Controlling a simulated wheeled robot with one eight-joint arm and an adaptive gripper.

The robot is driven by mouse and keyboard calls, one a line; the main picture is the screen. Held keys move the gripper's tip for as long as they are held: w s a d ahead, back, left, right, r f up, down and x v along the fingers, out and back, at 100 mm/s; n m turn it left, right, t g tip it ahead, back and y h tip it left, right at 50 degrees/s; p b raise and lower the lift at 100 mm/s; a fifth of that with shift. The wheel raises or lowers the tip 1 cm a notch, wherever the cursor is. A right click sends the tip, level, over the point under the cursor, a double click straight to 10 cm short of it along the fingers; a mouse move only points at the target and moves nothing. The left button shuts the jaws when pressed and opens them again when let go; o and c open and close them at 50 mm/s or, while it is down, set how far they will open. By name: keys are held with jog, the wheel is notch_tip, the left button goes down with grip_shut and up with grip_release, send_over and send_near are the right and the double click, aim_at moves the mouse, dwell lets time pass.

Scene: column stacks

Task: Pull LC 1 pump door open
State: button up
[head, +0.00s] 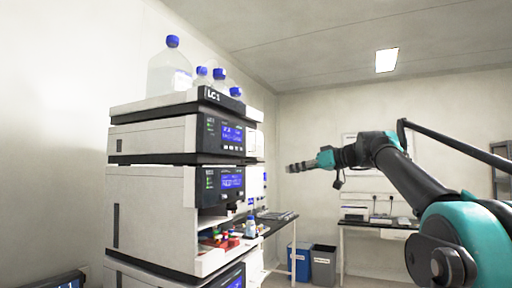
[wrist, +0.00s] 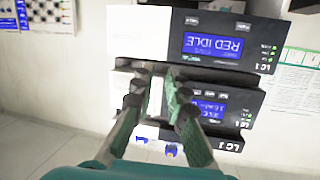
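The LC 1 stack stands left of centre in the head view, with its LC 1 label (head: 213,95) on the top tray. The module below it, which I take as the pump, has a dark panel with a lit blue display (head: 232,134). A pale front part, likely its door (head: 255,143), shows beside the panel and looks closed. My gripper (head: 290,167) is right of the stack, pointing toward its front. In the wrist view, which is upside down, my gripper (wrist: 156,76) has its fingers apart with pale surface between them. The fingers hide part of the front; contact cannot be told.
Bottles with blue caps (head: 171,68) stand on top of the stack. A lower module has a second display (head: 231,181) and an open bay with coloured items (head: 222,240). A bench (head: 380,229) and bins (head: 323,265) stand behind. The space right of the stack is open.

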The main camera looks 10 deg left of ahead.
notch_tip(320, 180, up, 11)
jog(key=n+t+y, duration=0.1)
jog(key=y, duration=0.1)
jog(key=x, duration=1.7)
jog(key=shift+w+d+r, duration=0.1)
jog(key=shift+w, duration=0.15)
grip_shut()
jog(key=shift+d, duration=0.2)
